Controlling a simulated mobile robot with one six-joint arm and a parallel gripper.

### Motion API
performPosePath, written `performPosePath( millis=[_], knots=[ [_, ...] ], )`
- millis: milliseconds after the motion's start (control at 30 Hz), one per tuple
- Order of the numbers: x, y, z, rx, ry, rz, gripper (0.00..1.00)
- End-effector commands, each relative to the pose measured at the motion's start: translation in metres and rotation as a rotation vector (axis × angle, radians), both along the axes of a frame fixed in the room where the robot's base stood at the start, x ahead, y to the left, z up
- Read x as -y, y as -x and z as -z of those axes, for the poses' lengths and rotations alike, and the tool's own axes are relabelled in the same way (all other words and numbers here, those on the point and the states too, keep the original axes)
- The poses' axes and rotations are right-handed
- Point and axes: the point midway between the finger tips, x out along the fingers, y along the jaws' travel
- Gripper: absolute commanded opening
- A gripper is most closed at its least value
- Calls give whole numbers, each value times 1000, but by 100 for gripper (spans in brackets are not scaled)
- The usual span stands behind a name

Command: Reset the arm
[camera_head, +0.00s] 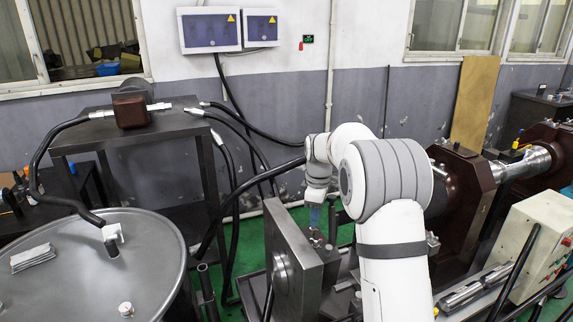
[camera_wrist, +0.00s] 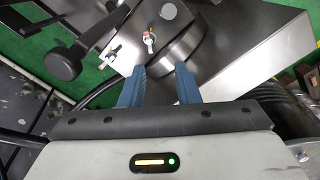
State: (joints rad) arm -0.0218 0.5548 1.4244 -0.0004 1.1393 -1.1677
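My white arm (camera_head: 393,225) rises in front of the hydraulic fixture and bends over, with its wrist pointing down. My gripper (camera_head: 315,216) is low beside the upright dark steel plate (camera_head: 300,255) of the fixture, partly hidden by the arm. In the wrist view my gripper (camera_wrist: 161,88) shows two blue fingers set apart, with nothing held between them. Just beyond the fingertips are a round metal cylinder (camera_wrist: 186,48) and a small fitting with a red and white top (camera_wrist: 150,40). I cannot tell whether the fingers touch anything.
A grey drum (camera_head: 90,275) stands at the left front. Behind it a dark metal table (camera_head: 85,138) carries a brown block (camera_head: 130,110) with black hoses. A brown press housing (camera_head: 465,200) and a cream control box (camera_head: 540,235) stand on the right. Green floor shows around the fixture.

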Motion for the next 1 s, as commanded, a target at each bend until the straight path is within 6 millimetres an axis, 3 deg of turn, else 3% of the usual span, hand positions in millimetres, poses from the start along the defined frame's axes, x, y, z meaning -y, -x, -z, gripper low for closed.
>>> performPosePath(
  millis=[33, 200, 433, 633, 800, 1000],
  knots=[
    [1, 16, -16, 15, -1, 50, 29],
    [5, 78, -52, 55, -13, 272, 29],
    [9, 171, -77, 105, -43, 573, 29],
    [12, 256, -78, 146, -82, 834, 29],
    [13, 317, -64, 172, -117, 1028, 29],
    [14, 354, -49, 187, -144, 1158, 29]
  ],
)
